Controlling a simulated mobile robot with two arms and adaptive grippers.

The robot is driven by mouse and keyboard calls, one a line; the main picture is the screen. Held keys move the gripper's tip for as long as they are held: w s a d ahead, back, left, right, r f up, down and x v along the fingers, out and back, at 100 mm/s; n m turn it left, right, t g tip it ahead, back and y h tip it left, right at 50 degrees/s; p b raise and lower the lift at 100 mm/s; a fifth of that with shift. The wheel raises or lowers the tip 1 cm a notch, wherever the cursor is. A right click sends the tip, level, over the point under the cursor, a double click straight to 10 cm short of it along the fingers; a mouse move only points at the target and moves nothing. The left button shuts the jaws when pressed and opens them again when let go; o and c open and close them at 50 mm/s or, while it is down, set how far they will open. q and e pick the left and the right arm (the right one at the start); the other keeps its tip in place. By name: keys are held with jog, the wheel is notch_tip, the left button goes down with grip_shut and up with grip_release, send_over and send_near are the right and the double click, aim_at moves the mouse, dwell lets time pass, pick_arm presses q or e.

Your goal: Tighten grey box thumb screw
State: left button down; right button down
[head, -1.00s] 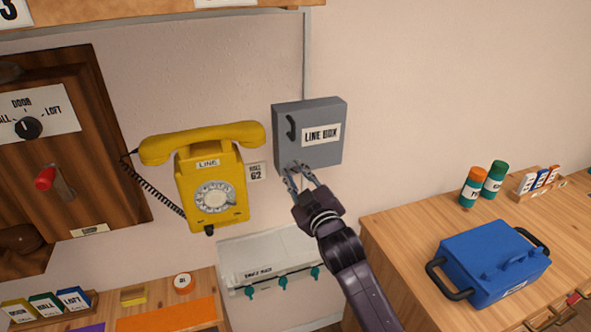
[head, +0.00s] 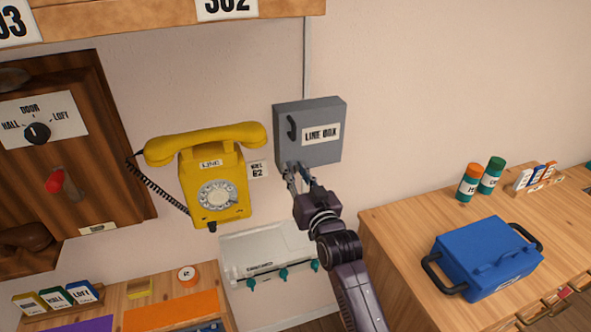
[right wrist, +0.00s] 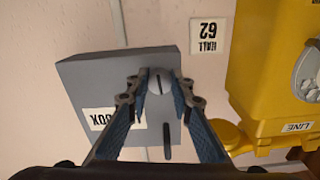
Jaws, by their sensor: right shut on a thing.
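The grey line box (head: 335,112) is mounted on the wall, with a "LINE BOX" label and a dark handle on its front. In the right wrist view the same grey box (right wrist: 92,80) appears upside down. Its round, slotted thumb screw (right wrist: 159,82) shows between my right gripper's fingertips (right wrist: 158,76), which are shut on it from both sides. In the head view my right gripper (head: 297,172) reaches up to the box's lower left, and its fingers hide the screw. My left gripper is not in view.
A yellow dial phone (head: 218,183) hangs just left of the box, with a small "62" label (head: 258,170) between. A white wall unit (head: 265,250) with teal knobs is below. A blue case (head: 485,258) stands on the right wooden counter (head: 400,222).

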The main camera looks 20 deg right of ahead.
jog(key=shift+f, duration=0.1)
dwell(0.5)
jog(key=c, duration=1.7)
grip_release()
jog(key=shift+s, duration=0.1)
jog(key=s, duration=1.1)
jog(key=shift+s+d, duration=0.2)
jog(key=shift+s, duration=0.2)
jog(key=shift+f, duration=0.1)
